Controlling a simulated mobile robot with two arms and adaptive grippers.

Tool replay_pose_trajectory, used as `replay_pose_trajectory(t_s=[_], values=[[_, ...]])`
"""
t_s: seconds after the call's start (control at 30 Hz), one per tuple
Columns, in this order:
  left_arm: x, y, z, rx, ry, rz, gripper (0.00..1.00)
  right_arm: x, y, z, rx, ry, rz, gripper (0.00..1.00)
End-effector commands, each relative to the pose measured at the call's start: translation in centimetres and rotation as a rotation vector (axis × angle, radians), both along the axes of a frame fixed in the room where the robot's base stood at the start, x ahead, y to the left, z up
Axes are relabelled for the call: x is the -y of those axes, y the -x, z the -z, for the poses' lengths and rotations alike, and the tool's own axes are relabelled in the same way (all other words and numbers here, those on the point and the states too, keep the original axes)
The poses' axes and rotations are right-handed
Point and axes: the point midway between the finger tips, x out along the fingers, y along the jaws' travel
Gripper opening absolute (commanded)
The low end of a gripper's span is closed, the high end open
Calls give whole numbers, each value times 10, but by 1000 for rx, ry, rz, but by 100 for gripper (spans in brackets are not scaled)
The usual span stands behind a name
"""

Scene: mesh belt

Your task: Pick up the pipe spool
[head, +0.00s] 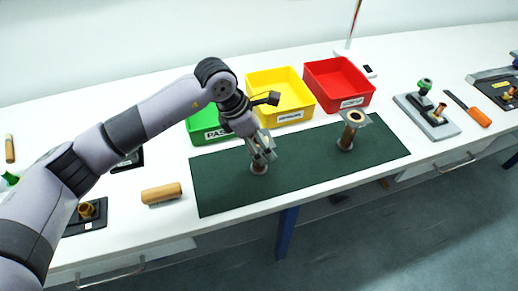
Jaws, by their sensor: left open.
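A pipe spool (352,118) stands upright on the right part of a dark green mat (310,170). It has a grey flange on top with a tan ring around its opening, and a round flange at its foot. A second, similar flanged piece (258,169) stands on the mat's left part, its upper part hidden by my left gripper. My left gripper (263,156) points down over this piece, jaws open. I cannot tell whether the fingers are around it or just above it, or whether they touch it. My right gripper is not in view.
Green (208,127), yellow (287,75) and red (352,101) labelled bins stand behind the mat. A wooden cylinder (161,193) lies to its left. A grey plate with fittings (440,129) and an orange-handled tool (480,117) lie to the right. The mat's middle is clear.

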Motion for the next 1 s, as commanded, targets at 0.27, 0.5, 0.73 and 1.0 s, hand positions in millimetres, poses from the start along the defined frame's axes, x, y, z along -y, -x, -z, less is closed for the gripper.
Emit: replay_pose_trajectory(t_s=[0.27,0.5,0.73,1.0], values=[[0,0,0,0,0,0,73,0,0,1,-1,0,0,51],[0,0,0,0,0,0,57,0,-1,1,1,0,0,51],[0,0,0,0,0,-1,42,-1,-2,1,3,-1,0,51],[0,0,0,1,0,-1,24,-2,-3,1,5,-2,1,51]])
